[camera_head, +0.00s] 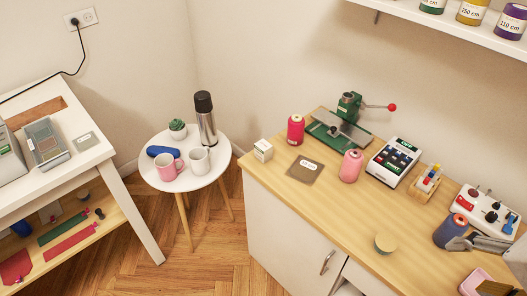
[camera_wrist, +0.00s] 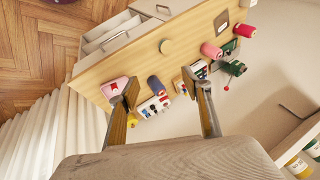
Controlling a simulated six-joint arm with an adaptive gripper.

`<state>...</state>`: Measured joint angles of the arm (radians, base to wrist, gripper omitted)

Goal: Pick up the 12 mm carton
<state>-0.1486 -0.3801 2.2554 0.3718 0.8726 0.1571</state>
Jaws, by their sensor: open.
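A small white carton (camera_head: 263,150) stands upright at the left end of the wooden worktop (camera_head: 292,208) in the head view. Its print is too small to read, so I cannot confirm 12 mm. My gripper (camera_head: 484,243) is at the right edge of the head view, far from the carton, near the front right of the worktop. In the wrist view my gripper (camera_wrist: 165,80) is open, with nothing between its fingers.
A brown labelled packet (camera_head: 304,170) lies just right of the carton, with a red spool (camera_head: 295,129) behind and a pink spool (camera_head: 351,166) beyond. A green press (camera_head: 340,125) stands at the back. The front left worktop is clear.

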